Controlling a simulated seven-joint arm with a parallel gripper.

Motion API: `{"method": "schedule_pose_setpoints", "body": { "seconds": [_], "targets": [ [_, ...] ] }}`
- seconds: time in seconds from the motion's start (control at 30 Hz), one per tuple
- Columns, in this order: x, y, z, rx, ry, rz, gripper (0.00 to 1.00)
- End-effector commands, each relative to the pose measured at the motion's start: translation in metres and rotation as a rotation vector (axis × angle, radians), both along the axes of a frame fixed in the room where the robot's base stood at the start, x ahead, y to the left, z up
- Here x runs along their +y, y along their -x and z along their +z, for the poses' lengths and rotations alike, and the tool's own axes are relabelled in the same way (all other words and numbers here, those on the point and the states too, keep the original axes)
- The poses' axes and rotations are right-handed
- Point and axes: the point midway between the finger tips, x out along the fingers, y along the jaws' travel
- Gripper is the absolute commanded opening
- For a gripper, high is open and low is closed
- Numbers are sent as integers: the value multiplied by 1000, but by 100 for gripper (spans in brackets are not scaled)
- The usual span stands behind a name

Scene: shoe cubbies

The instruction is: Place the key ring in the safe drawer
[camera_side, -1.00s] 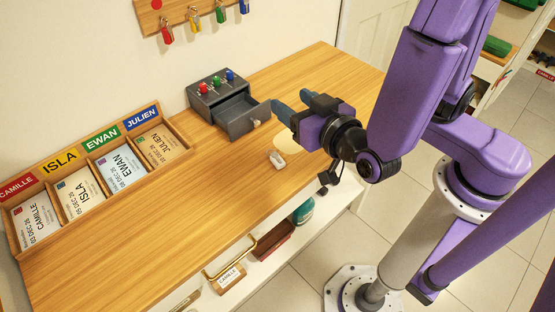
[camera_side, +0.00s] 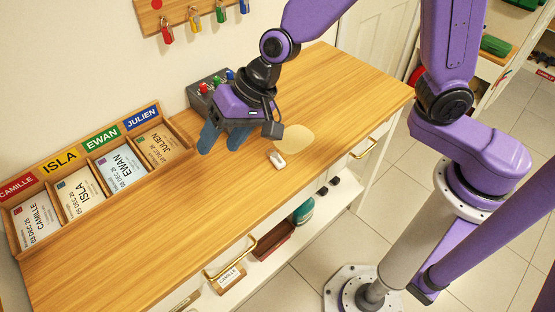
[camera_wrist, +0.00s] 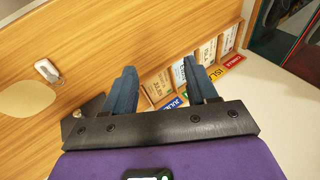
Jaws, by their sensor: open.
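The small dark grey safe (camera_side: 197,96) stands at the back of the wooden counter, with red, green and blue knobs on top. My gripper (camera_side: 222,138) hangs in front of it, fingers apart and empty, and hides the drawer in the side view. In the wrist view, my gripper (camera_wrist: 159,68) has a dark drawer corner with a round knob (camera_wrist: 77,113) beside its left finger. Key rings with coloured tags, such as the red one (camera_side: 167,35), hang on the wall rack.
A pale round disc (camera_side: 294,145) lies by the white item, which also shows in the wrist view (camera_wrist: 47,70). A wooden card tray (camera_side: 73,212) with name labels stands at the left. The counter's front and right end are mostly clear.

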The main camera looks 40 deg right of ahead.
Motion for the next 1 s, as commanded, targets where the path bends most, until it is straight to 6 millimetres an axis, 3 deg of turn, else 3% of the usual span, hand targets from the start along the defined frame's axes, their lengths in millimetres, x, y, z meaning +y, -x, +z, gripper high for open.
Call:
{"method": "schedule_pose_setpoints", "body": {
  "seconds": [0.4,0.7,1.0],
  "targets": [
    [-109,-20,24,224,323,-7,57],
    [-163,-23,37,295,483,-72,57],
    [-161,-22,-9,295,478,-66,57]
  ]
}}
